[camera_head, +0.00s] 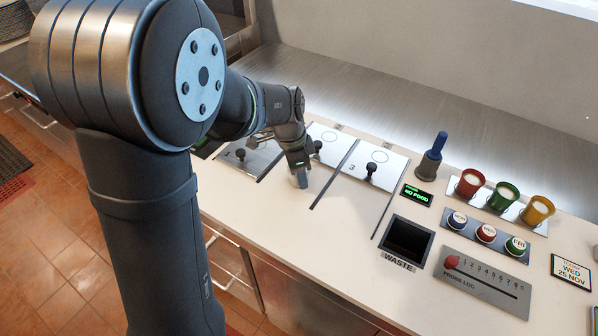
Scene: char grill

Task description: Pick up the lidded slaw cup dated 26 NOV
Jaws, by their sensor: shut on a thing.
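My gripper (299,179) is low over the pale counter, just in front of the steel lids, with its fingers pointing down. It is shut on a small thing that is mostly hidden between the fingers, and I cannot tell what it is. I cannot make out a lidded slaw cup or a 26 NOV date anywhere in view. A date sign (572,272) at the right reads WED 25 NOV.
Steel lids with black knobs (371,168) lie along the counter. To the right are a waste opening (408,236), a NO FOOD sign (417,195), a blue-handled tool (431,159), red, green and yellow cups (503,196), round buttons (486,232) and the probe log panel (482,281). The front counter strip (345,235) is clear.

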